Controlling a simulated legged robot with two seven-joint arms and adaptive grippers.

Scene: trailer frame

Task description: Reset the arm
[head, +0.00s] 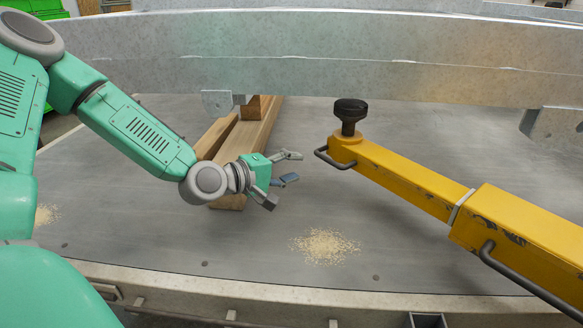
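My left arm, green with a grey wrist, comes in from the left. Its gripper (284,174) is open, with its grey fingers spread apart and nothing between them. It hangs over the grey metal table, in front of the wooden beams and left of the yellow arm's end. No part of my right gripper shows.
A yellow arm (405,179) with a black knob (350,112) reaches in from the right. Wooden beams (228,150) lie on the grey table (150,225). A long galvanized steel beam (330,65) spans the back. Sawdust-like grains (324,246) lie near the front edge.

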